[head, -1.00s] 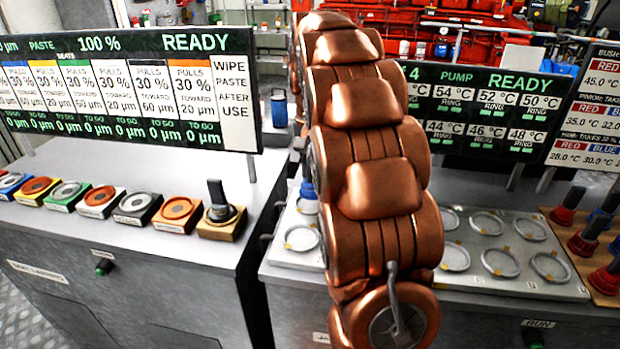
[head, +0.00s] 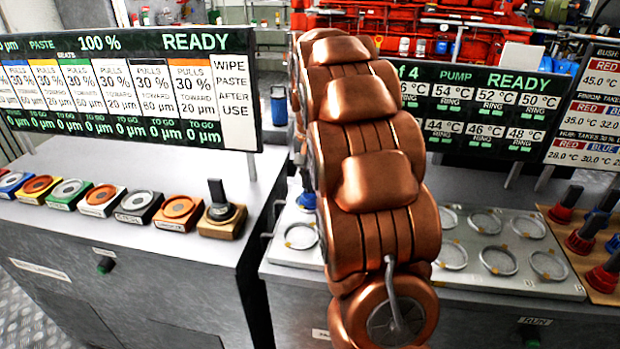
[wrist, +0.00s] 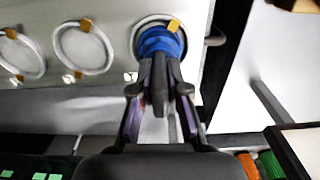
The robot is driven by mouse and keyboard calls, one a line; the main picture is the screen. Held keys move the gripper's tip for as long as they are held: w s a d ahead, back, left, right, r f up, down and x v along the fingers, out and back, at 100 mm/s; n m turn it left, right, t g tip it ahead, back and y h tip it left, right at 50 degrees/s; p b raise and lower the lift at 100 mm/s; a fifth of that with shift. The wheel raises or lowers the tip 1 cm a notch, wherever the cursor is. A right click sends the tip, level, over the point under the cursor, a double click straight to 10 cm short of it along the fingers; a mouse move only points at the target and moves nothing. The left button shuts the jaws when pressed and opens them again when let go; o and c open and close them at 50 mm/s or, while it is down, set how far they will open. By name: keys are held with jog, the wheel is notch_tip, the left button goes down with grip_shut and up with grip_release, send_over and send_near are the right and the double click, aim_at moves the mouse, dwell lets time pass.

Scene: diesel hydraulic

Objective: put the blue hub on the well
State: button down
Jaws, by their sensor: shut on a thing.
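My gripper (wrist: 160,82) is shut on the blue hub (wrist: 160,42) in the wrist view. The hub is seen over a round ringed well (wrist: 147,20) with an orange tab, at the end of a row of wells. I cannot tell whether the hub touches the well. In the head view, part of the blue hub (head: 307,201) shows just left of my copper arm, above and behind the leftmost front well (head: 300,236). My gripper is hidden behind the arm there.
A pale plate (head: 470,282) carries several ringed wells. Red and blue plunger-like parts (head: 585,240) stand on a wooden board at right. At left, a bench holds a row of coloured seats (head: 100,200). A pump display (head: 480,110) stands behind the plate.

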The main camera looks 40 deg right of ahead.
jog(key=shift+s+f, duration=0.1)
jog(key=shift+f, duration=0.25)
jog(key=shift+f, duration=0.3)
jog(key=c, duration=1.2)
grip_release()
jog(key=shift+r, duration=0.15)
notch_tip(320, 180, up, 2)
jog(key=shift+r+b, duration=0.7)
jog(key=shift+r, duration=4.9)
